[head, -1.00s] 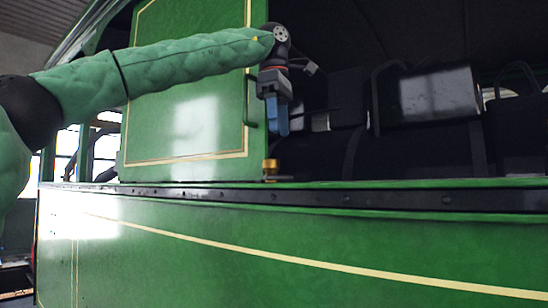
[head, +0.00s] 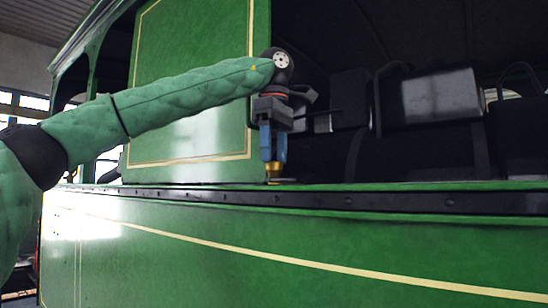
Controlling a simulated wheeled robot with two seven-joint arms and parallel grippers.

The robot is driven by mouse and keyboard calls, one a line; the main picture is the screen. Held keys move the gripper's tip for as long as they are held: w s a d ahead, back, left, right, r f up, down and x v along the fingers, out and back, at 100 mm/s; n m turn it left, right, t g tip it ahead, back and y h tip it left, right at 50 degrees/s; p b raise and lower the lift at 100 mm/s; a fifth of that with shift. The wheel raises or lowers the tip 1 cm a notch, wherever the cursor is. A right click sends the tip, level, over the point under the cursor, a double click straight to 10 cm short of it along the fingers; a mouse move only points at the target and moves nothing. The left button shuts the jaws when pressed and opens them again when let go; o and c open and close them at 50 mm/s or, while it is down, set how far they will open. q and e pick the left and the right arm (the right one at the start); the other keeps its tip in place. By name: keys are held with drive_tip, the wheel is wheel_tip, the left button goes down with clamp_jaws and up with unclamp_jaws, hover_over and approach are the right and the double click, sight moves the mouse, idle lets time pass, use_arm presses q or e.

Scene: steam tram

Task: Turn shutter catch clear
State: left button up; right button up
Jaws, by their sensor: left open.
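The shutter catch (head: 272,169) is a small brass piece on the ledge at the lower right corner of the green shutter panel (head: 190,90). My left gripper (head: 272,158) points down right over it, with its two blue fingers apart. The fingertips are at the height of the catch's top, one on each side in this view. Whether they touch it I cannot tell. The catch's upper part is partly hidden between the fingers. My right gripper is not in view.
A dark rail with bolts (head: 350,202) runs along the top of the green tram side (head: 300,240). Behind the opening to the right stand dark boxes and a shiny metal box (head: 440,97). The space in front of the tram side is clear.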

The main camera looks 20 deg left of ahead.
use_arm(q)
drive_tip(key=shift+f, duration=0.8)
drive_tip(key=c, duration=1)
drive_tip(key=shift+o, duration=0.2)
drive_tip(key=shift+m, duration=0.3)
drive_tip(key=m, duration=0.4)
drive_tip(key=shift+m, duration=0.3)
drive_tip(key=m, duration=0.5)
drive_tip(key=shift+m, duration=0.3)
